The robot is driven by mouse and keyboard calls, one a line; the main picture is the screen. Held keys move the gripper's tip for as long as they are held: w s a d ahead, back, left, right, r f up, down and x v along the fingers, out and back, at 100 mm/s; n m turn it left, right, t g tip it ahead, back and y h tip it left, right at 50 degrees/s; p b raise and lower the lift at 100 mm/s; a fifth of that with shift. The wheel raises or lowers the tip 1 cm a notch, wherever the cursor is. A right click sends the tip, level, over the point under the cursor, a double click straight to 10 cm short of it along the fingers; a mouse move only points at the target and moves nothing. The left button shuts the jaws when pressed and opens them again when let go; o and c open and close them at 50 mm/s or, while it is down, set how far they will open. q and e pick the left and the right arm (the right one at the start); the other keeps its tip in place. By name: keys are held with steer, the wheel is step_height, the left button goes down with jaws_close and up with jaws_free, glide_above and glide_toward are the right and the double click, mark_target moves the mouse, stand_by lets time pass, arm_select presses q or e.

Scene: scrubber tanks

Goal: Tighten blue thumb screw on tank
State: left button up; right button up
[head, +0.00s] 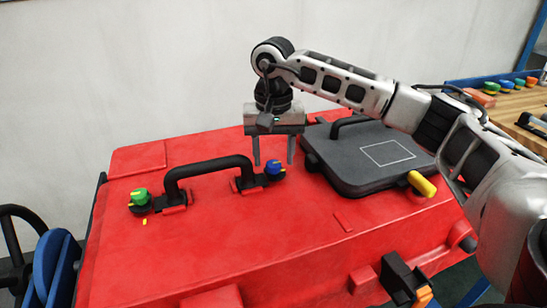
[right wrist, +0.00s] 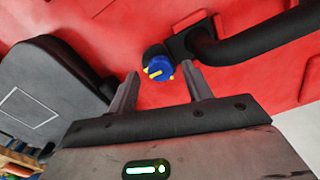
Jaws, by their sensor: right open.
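The red tank (head: 240,225) fills the middle of the head view. The blue thumb screw (head: 274,167) stands on its top at the right end of a black handle (head: 208,165). In the right wrist view the blue screw (right wrist: 160,68), with yellow marks, shows just beyond and between the fingertips. My right gripper (head: 273,163) is open and points down over the tank beside the blue screw; its fingers also show in the right wrist view (right wrist: 162,80). No grip on the screw shows. A green thumb screw (head: 139,197) stands at the handle's left end. My left gripper is not in view.
A wooden bench (head: 510,105) with coloured knobs stands at the far right. A blue and black object (head: 52,265) is at the left edge.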

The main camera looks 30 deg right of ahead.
steer(key=shift+f, duration=0.55)
steer(key=c, duration=1)
steer(key=shift+m, duration=0.3)
